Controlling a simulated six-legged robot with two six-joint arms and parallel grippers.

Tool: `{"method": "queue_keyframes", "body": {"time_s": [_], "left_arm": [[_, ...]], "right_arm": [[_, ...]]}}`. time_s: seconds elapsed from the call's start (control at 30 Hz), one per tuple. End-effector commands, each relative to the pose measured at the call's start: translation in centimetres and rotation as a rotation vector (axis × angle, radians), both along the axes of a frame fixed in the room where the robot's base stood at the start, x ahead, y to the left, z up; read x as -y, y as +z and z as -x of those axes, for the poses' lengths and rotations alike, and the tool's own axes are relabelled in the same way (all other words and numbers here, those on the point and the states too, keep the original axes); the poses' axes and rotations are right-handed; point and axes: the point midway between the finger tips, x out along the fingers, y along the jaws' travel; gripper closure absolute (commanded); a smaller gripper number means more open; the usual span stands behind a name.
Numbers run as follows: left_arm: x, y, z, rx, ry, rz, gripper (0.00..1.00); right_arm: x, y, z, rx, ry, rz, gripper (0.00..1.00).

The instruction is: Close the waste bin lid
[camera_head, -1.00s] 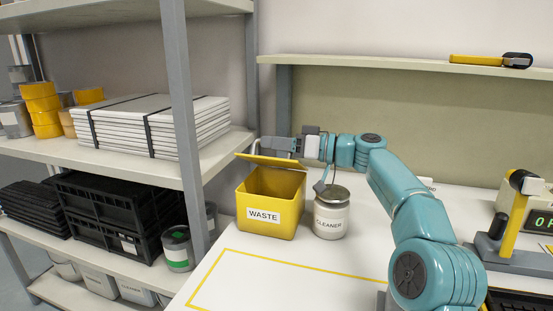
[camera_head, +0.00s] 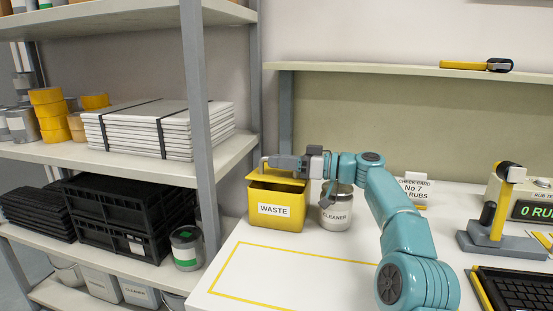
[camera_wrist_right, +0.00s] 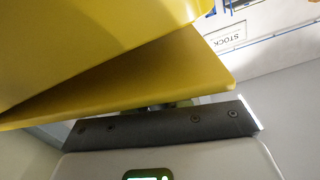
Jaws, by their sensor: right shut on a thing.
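The yellow waste bin (camera_head: 277,214), labelled WASTE, stands upright on the white table near the grey shelf post. Its yellow lid (camera_head: 283,184) is low over the opening, tilted a little, with a dark gap still showing below it. My right gripper (camera_head: 265,163) is at the top of the lid and shut on it; the fingertips are small and partly hidden. In the right wrist view, the lid (camera_wrist_right: 150,82) shows as a yellow flap at an angle to the bin wall (camera_wrist_right: 70,40). My left gripper is not in view.
A card sign (camera_head: 414,190) and a rub tester (camera_head: 500,215) are farther right. The yellow-outlined table area (camera_head: 300,275) in front is empty.

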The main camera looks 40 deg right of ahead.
Motion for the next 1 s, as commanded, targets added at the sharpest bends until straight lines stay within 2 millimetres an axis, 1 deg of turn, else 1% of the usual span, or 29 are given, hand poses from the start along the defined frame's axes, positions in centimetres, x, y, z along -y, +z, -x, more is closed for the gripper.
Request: {"method": "queue_keyframes", "body": {"time_s": [0.3, 0.6, 0.63, 0.7, 1.0], "left_arm": [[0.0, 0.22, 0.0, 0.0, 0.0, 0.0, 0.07], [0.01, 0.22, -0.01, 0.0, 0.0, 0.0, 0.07], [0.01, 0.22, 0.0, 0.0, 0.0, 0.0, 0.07], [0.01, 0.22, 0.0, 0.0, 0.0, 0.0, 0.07], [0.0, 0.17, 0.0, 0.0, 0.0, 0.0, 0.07]], "right_arm": [[0.59, 0.09, 0.0, 0.019, 0.006, 0.015, 1.0], [0.6, 0.15, 0.02, 0.02, 0.005, 0.016, 1.0], [0.58, 0.15, 0.02, 0.02, 0.005, 0.016, 0.78], [0.56, 0.11, 0.02, 0.02, 0.005, 0.016, 0.6], [0.49, 0.02, 0.13, 0.018, 0.003, 0.015, 0.6]]}}
